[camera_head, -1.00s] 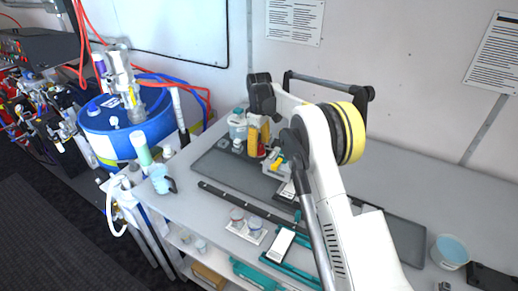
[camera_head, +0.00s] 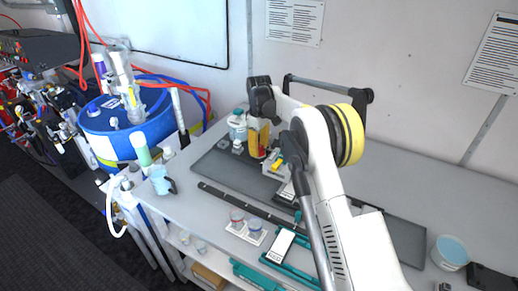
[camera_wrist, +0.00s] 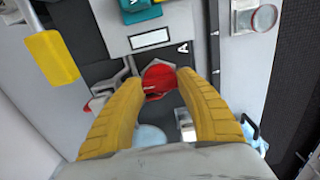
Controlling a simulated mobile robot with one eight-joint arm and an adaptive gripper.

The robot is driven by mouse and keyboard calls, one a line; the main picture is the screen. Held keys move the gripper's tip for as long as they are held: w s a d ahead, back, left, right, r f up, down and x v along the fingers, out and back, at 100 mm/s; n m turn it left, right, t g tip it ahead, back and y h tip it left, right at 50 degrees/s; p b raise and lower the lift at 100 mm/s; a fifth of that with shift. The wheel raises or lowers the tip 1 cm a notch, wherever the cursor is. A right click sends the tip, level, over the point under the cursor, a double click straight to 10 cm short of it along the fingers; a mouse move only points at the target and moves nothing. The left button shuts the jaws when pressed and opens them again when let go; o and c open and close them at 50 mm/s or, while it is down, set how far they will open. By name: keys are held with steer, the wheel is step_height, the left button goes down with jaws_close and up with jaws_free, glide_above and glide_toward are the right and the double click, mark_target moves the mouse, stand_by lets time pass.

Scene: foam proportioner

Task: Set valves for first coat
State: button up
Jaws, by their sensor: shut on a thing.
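My gripper (camera_head: 259,150) is over the grey mat on the bench, pointing down. In the wrist view its two yellow fingers (camera_wrist: 167,76) are closed in on a red round valve handle (camera_wrist: 158,80), one finger on each side. The handle sits by a block marked "A" (camera_wrist: 182,48) with a blank white label. A yellow lever handle (camera_wrist: 52,57) shows at the upper left of the wrist view; a yellow handle (camera_head: 277,163) also shows right of my gripper in the head view. The fingers and arm hide much of the valve block.
A jar with a teal lid (camera_head: 238,127) stands left of my gripper. A light-blue jug (camera_head: 161,180) is near the bench's left end, beside the blue drum (camera_head: 125,130). Two small cups (camera_head: 246,222) are at the front. A bowl (camera_head: 451,249) is at the right.

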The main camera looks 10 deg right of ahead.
steer(key=m+b, duration=0.1)
steer(key=m, duration=0.3)
steer(key=shift+f, duration=0.1)
steer(key=m, duration=0.4)
steer(key=shift+m, duration=0.4)
steer(key=m+b, duration=0.1)
steer(key=m, duration=0.3)
steer(key=shift+m, duration=2.2)
steer(key=o, duration=1.2)
